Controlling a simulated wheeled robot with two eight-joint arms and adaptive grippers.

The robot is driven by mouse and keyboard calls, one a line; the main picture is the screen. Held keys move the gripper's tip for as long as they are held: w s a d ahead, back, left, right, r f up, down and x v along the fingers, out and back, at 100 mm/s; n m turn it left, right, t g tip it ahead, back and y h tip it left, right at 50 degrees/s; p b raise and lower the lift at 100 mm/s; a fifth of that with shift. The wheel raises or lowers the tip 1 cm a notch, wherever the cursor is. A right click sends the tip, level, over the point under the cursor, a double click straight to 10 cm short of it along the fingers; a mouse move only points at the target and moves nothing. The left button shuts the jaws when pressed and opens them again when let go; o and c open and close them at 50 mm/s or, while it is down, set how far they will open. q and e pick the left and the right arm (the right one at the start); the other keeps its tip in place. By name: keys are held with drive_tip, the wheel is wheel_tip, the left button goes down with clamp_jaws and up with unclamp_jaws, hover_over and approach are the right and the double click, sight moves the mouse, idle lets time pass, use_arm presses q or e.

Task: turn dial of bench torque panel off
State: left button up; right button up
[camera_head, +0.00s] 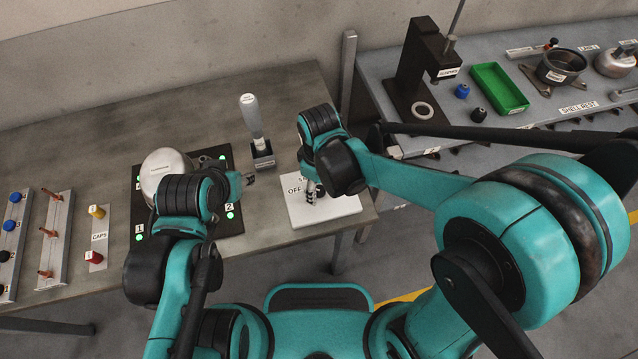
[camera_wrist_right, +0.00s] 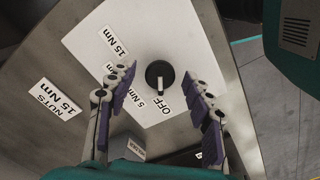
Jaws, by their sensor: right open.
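The bench torque panel is a white plate (camera_head: 341,209) at the right end of the bench; it also fills the middle of the right wrist view (camera_wrist_right: 96,38). Its round black dial (camera_wrist_right: 159,74) has a white pointer bar, aimed toward the lower edge near the OFF and 5 Nm labels. My right gripper (camera_head: 311,194) is over the plate and hides most of the dial in the head view. In the wrist view, its open fingers (camera_wrist_right: 158,84) are on either side of the dial, with visible gaps. My left gripper (camera_head: 249,178) is left of the plate; its jaw opening is unclear.
A grey-handled tool (camera_head: 251,115) stands in a dark holder (camera_head: 263,160) behind the panel. A metal shell (camera_head: 163,168) sits on a black plate at left. Bolt racks (camera_head: 54,240) and caps are farther left. A second bench with a green tray (camera_head: 499,88) is at right.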

sight(320, 190)
wheel_tip(320, 190, up, 12)
idle(0.5)
drive_tip(key=shift+d, duration=0.1)
drive_tip(key=s+d+m+t, duration=0.1)
drive_tip(key=d+m+t, duration=0.2)
drive_tip(key=d+m, duration=0.3)
drive_tip(key=s+d+m+t, duration=0.2)
drive_tip(key=d+m+t, duration=0.2)
drive_tip(key=d, duration=0.7)
drive_tip(key=shift+s+d+f+m, duration=0.15)
drive_tip(key=shift+s+f+m, duration=0.2)
drive_tip(key=shift+m, duration=0.75)
idle(1.0)
